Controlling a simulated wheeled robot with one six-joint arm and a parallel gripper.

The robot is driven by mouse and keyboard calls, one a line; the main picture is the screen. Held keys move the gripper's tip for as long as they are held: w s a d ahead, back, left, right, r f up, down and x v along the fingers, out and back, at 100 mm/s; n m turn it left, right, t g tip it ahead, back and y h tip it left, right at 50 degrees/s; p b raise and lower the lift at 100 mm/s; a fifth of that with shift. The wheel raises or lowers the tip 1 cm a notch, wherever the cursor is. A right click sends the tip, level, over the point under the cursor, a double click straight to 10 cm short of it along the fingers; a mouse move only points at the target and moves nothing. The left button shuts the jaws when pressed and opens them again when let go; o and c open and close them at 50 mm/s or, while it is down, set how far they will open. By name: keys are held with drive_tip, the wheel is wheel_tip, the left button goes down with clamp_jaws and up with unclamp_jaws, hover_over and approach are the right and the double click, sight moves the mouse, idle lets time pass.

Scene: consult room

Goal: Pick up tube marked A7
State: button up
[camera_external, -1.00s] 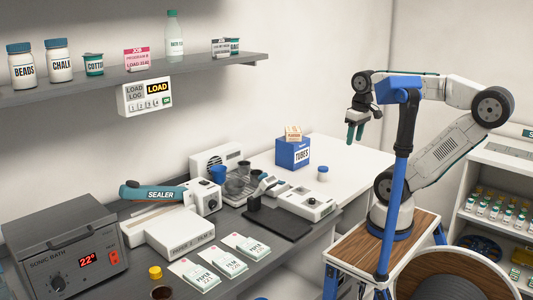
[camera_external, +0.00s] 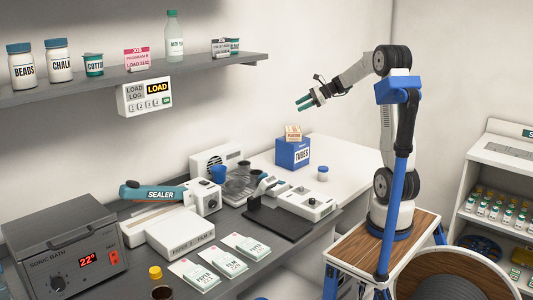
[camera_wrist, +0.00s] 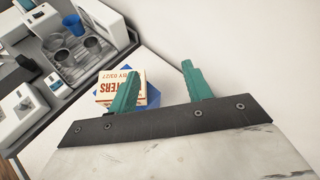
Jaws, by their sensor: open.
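No tube marked A7 can be made out in either view. A blue box labelled TUBES (camera_external: 293,153) stands on the white counter, with a small cream and orange box (camera_external: 293,132) on top. In the wrist view that small box (camera_wrist: 113,86) shows behind the left finger, with the blue box (camera_wrist: 150,96) partly hidden under it. My gripper (camera_external: 304,102) is open and empty, up in the air above and beyond the TUBES box, near the wall. Its green fingers (camera_wrist: 158,85) are spread apart in the wrist view.
A blue-capped white jar (camera_external: 322,173) stands right of the TUBES box. A grey tray with cups (camera_external: 240,182), a sealer (camera_external: 153,192) and a sonic bath (camera_external: 65,245) fill the counter to the left. A shelf (camera_external: 488,232) holds several capped vials at right.

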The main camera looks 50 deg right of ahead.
drive_tip(key=w+d+f+m+t, duration=0.2)
drive_tip(key=w+d+m, duration=0.25)
drive_tip(key=d, duration=0.45)
drive_tip(key=shift+m+h, duration=0.25)
drive_tip(key=shift+h, duration=0.15)
drive_tip(key=f, duration=1.6)
drive_tip(key=shift+s+a, duration=0.15)
drive_tip(key=shift+s, duration=0.15)
drive_tip(key=x, duration=0.2)
drive_tip(key=shift+w+a+f, duration=0.1)
drive_tip(key=shift+w, duration=0.2)
drive_tip(key=x, duration=0.5)
drive_tip(key=shift+w+r, duration=0.25)
drive_tip(key=c, duration=1)
